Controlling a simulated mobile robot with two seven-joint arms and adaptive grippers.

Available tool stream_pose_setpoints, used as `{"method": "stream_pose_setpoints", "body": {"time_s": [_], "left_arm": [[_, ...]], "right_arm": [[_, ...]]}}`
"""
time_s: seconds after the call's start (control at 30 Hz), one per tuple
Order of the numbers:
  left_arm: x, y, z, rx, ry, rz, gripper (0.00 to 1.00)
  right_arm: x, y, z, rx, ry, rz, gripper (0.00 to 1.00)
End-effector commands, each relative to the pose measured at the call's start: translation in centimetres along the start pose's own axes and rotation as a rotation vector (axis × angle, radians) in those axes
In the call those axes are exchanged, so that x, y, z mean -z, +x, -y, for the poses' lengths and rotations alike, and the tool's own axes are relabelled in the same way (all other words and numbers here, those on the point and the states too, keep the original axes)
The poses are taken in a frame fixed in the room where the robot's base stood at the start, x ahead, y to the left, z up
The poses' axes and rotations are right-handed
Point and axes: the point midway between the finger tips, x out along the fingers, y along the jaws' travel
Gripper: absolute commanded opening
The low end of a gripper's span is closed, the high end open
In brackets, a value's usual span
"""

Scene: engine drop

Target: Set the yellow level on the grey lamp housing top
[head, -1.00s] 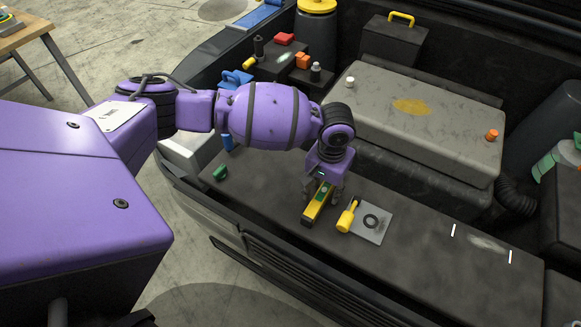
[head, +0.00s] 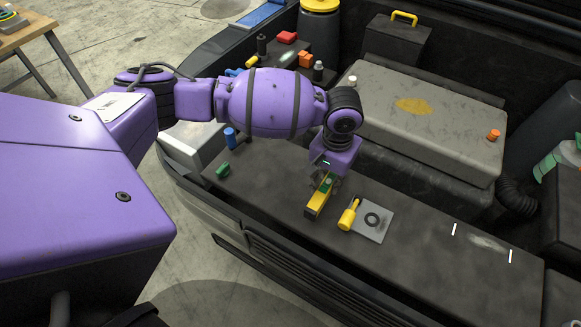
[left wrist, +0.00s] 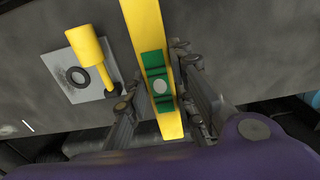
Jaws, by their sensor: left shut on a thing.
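The yellow level (head: 315,206) has a green middle part with a pale round spot, clear in the left wrist view (left wrist: 145,28). My left gripper (head: 325,183) is shut on it around the middle, with a finger on each side (left wrist: 160,88). The level is over the dark front ledge, and its height above the ledge is hard to tell. A light grey block (head: 196,145) at the vehicle's front left corner looks like the lamp housing. My arm partly covers it. My right gripper is not in view.
A yellow-handled tool (head: 348,214) and a grey plate with a dark ring (head: 377,228) lie close right of the level. A green piece (head: 223,169) and a blue cylinder (head: 230,138) stand left. The ledge (head: 420,262) is clear toward two white marks (head: 454,229).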

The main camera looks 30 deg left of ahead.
Motion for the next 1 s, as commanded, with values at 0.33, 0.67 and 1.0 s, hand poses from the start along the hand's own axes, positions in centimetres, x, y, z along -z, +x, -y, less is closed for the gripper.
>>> {"method": "stream_pose_setpoints", "body": {"time_s": [0.33, 0.67, 1.0], "left_arm": [[-5.5, -7.0, -5.7, -0.007, 0.011, -0.006, 0.0], [-9.0, -9.0, -9.0, -0.004, 0.005, -0.004, 0.0], [-10.2, -10.7, -8.2, 0.001, 0.06, -0.005, 0.0]], "right_arm": [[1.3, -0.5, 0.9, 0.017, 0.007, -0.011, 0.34], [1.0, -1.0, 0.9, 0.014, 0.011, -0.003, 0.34], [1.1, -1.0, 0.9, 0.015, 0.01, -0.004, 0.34]]}}
